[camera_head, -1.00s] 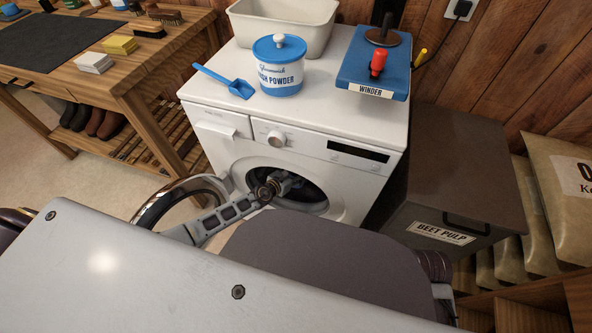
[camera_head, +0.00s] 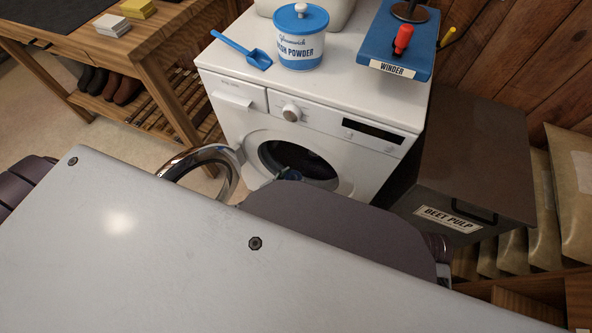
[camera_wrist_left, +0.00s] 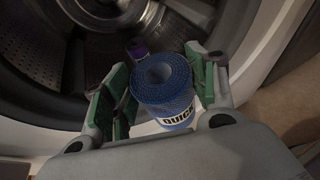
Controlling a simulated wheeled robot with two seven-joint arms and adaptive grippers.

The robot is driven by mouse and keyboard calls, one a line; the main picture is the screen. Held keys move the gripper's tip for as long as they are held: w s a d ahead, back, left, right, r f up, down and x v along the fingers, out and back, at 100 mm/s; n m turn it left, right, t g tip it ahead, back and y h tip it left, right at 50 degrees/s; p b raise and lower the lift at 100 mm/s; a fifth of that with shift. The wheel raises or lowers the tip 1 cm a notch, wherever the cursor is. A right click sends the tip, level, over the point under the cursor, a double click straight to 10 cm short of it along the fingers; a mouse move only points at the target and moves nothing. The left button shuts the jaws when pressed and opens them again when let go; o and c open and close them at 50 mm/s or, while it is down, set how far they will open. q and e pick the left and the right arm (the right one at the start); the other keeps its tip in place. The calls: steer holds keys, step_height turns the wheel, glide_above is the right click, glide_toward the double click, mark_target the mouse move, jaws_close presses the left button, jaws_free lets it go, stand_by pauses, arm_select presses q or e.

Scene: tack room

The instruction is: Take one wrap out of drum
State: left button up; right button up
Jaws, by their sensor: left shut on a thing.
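The white washing machine (camera_head: 310,125) stands with its round door (camera_head: 205,172) open to the left. Its dark drum (camera_head: 300,158) shows in the opening and in the left wrist view (camera_wrist_left: 40,60). My left gripper (camera_wrist_left: 160,85) is shut on a rolled blue wrap (camera_wrist_left: 165,85) with a white printed label, its spiral end facing the camera. The wrap is in front of the drum mouth; its exact depth is unclear. A small purple thing (camera_wrist_left: 138,48) lies inside the drum. In the head view my own body hides most of the gripper. My right gripper is out of view.
A wash powder tub (camera_head: 300,38), blue scoop (camera_head: 242,50) and blue winder (camera_head: 397,45) are on the machine top. A beet pulp bin (camera_head: 470,150) stands close on the right. A wooden bench (camera_head: 150,62) is at the left, with open floor before it.

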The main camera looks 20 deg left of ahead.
arm_select(q)
steer(key=shift+s, duration=1.2)
